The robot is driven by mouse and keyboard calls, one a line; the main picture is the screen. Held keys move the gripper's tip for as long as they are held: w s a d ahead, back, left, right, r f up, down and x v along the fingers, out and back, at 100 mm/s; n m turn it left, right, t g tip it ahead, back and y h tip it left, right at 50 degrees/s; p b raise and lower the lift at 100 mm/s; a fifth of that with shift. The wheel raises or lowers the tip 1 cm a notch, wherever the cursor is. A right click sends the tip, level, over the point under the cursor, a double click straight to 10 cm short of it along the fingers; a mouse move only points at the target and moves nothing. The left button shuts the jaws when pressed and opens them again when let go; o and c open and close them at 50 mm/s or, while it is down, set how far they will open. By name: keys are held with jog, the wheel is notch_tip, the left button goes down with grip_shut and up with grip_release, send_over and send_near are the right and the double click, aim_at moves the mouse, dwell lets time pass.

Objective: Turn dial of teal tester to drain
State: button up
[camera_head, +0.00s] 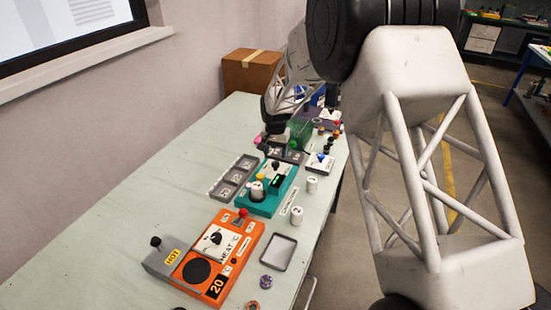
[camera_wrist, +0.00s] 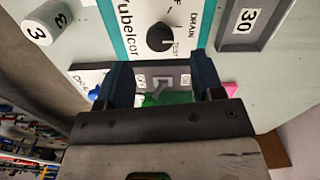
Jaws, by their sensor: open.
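The teal tester (camera_head: 262,207) lies on the bench in the head view, behind the orange unit. Its white panel carries a round black dial (camera_wrist: 160,37), seen from close by in the wrist view. The labels DRAIN and TEST and part of OFF stand around the dial. A pale mark on the dial appears to face TEST. My gripper (camera_wrist: 163,72) is open, with its two dark blue fingers apart. The fingers lie below the dial in the wrist view, over a grey panel with a switch (camera_wrist: 162,85). The gap shows no held object. The fingertips are not clear in the head view.
A cylinder marked 2 (camera_head: 297,215) and the orange unit (camera_head: 238,258) stand nearer. A green translucent thing (camera_head: 300,131) is behind. The bench's left side is clear.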

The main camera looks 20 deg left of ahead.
aim_at(277, 163)
jog(key=shift+r, duration=1.3)
jog(key=shift+d+r, duration=0.1)
jog(key=shift+d+r, duration=0.2)
jog(key=shift+d, duration=0.05)
jog(key=s+d+r, duration=0.4)
jog(key=d+r, duration=0.3)
jog(key=d, duration=0.3)
jog(key=s+d+r+t, duration=0.1)
jog(key=s+d+r, duration=0.3)
jog(key=d+r, duration=0.5)
jog(key=s+d+r, duration=0.4)
jog(key=d, duration=0.8)
jog(key=s+d+r+m+t, duration=0.1)
jog(key=s+d+r, duration=0.1)
jog(key=s+d, duration=0.55)
jog(key=s+d+r, duration=0.3)
jog(key=s+d, duration=0.4)
jog(key=s, duration=0.1)
jog(key=s+d+f, duration=0.1)
jog(key=s+d, duration=0.3)
jog(key=s, duration=0.4)
jog(key=s+d+f, duration=0.2)
jog(key=s+d, duration=0.2)
jog(key=s, duration=0.4)
jog(key=shift+s+f+m+t, duration=0.15)
jog(key=shift+s+m+t, duration=0.15)
jog(key=shift+s, duration=0.1)
